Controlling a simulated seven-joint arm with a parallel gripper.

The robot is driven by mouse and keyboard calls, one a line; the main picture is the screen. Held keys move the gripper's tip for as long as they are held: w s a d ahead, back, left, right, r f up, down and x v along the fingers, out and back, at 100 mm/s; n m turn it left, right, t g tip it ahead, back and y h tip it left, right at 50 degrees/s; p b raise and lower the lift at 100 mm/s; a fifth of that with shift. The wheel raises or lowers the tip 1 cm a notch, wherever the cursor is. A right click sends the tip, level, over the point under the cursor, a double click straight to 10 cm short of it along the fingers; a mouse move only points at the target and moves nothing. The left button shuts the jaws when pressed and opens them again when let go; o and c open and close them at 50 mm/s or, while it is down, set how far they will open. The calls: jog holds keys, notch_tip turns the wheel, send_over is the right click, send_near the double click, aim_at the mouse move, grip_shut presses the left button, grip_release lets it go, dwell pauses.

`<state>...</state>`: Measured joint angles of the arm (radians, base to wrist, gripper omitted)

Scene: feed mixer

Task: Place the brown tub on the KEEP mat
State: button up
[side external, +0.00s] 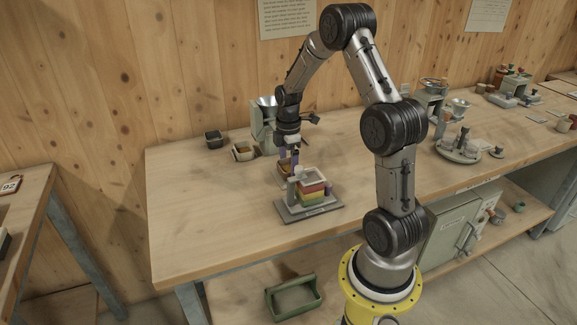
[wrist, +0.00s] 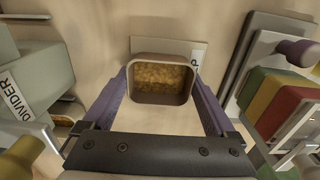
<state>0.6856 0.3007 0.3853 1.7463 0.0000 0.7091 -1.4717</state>
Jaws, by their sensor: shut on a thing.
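The brown tub (wrist: 160,80), filled with golden-brown grains, sits upright between the two purple fingers of my gripper (wrist: 163,92) in the wrist view. My gripper is shut on it. In the side view my gripper (side external: 289,160) points down, with the tub (side external: 283,170) low behind the coloured-block device. A pale mat (wrist: 185,47) shows under and beyond the tub, with only a letter P readable at its right. I cannot tell whether the tub touches the mat.
A device with red, yellow and green blocks (side external: 313,192) stands close on the right. A grey-green machine labelled DIVIDER (wrist: 20,95) is close on the left in the wrist view. A dark tub (side external: 214,139) and a pale tub (side external: 243,152) stand behind. The table's left front is clear.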

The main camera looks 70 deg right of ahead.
jog(key=shift+f, duration=0.2)
jog(key=o, duration=1.1)
jog(key=shift+r, duration=0.15)
notch_tip(320, 180, up, 12)
jog(key=a+r+m+t, duration=0.1)
jog(key=a+r+m, duration=0.1)
jog(key=a+r, duration=0.4)
jog(key=s+a+m+t, duration=0.1)
jog(key=s+a+m, duration=0.1)
jog(key=s+a, duration=0.3)
jog(key=s+a+r+m+t, duration=0.1)
jog(key=s+a+m+t, duration=0.1)
jog(key=s+a, duration=0.3)
jog(key=s+a+m+t, duration=0.1)
jog(key=s+a+m, duration=0.2)
jog(key=a, duration=0.6)
jog(key=shift+s+a+r+t, duration=0.1)
jog(key=shift+s+a+t, duration=0.05)
jog(key=shift+s, duration=0.35)
jog(key=shift+s+a+r+t, duration=0.1)
jog(key=shift+s+a+t, duration=0.05)
jog(key=shift+s, duration=0.3)
